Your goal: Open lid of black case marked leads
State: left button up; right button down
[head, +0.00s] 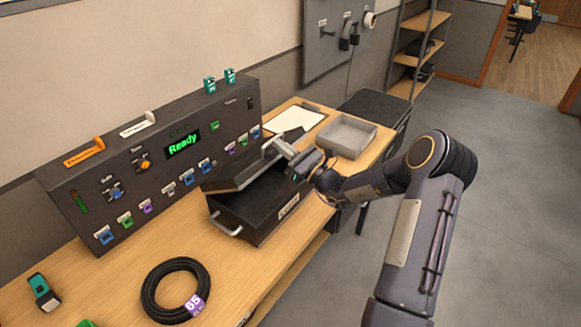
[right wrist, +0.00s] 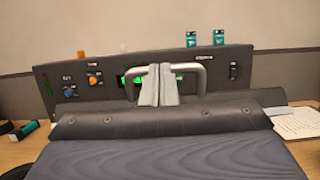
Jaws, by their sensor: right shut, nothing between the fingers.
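The black case (head: 258,222) sits on the wooden table, with a white label on its near side; the lettering is too small to read surely. Its lid (head: 232,181) is partly raised and tilted, leaving a dark gap above the case body. My right gripper (head: 272,147) is at the right end of the lid, its silver fingers closed together and empty. I cannot tell whether they touch the lid. In the right wrist view the fingertips (right wrist: 158,78) meet in front of the console. My left gripper is not in view.
A lighting console (head: 130,165) with a green "Ready" display stands behind the case. A coiled black cable (head: 150,290) lies in front on the left. Clear tabletop lies left of the case.

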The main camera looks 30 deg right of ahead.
jog(key=w+r, duration=0.1)
jog(key=w+a+r, duration=0.1)
jog(key=w+r, duration=0.1)
jog(key=w+a+r, duration=0.1)
jog(key=w, duration=0.1)
jog(key=shift+r, duration=0.3)
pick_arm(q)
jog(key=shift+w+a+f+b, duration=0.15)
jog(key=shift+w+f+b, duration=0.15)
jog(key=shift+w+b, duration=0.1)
pick_arm(e)
jog(key=x, duration=0.5)
jog(key=shift+r, duration=0.4)
